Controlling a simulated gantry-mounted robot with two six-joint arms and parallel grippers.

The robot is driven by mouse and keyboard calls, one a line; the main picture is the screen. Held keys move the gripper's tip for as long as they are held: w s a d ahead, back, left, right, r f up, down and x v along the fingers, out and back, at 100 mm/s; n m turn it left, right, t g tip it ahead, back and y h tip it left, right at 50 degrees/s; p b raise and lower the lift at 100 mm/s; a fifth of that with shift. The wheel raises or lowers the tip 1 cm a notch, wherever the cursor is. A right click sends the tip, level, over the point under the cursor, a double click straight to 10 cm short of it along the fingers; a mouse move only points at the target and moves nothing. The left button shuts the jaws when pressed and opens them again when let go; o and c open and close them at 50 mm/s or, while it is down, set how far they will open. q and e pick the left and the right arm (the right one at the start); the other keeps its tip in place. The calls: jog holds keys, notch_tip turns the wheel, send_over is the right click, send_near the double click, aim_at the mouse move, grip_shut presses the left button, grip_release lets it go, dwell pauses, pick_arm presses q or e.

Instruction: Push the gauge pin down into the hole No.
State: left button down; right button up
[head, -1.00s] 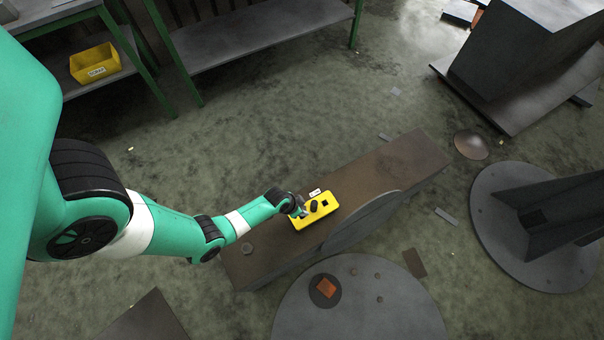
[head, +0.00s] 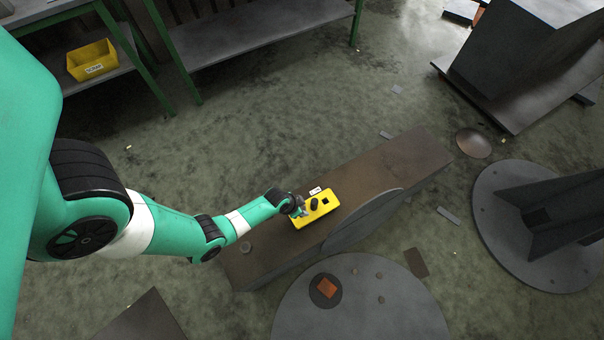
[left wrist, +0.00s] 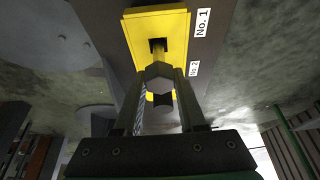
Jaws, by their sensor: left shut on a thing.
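A yellow block (head: 326,203) with dark holes lies on the brown beam. The left wrist view shows it too (left wrist: 178,22), with a square hole (left wrist: 157,44) near a "No. 1" label (left wrist: 202,22) and a "No. 2" label (left wrist: 194,68) lower down. My left gripper (left wrist: 160,88) is over the block, its fingers on either side of the gauge pin, shut on it. The pin shows a grey hexagonal end (left wrist: 159,74) facing the camera. The pin's far end and how deep it sits in a hole cannot be told. My right gripper is out of view.
The brown beam (head: 385,168) is mostly clear to the right of the block. A round grey plate (head: 365,310) stands in front. A yellow bin (head: 92,60) sits on a shelf at the upper left. Dark metal stands are at the right.

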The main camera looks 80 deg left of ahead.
pick_arm(q)
jog(key=shift+f+b, duration=1.5)
jog(key=shift+f, duration=0.2)
jog(key=shift+c, duration=2)
grip_release()
jog(key=p+v, duration=0.8)
jog(key=v, duration=0.3)
jog(key=shift+r, duration=0.3)
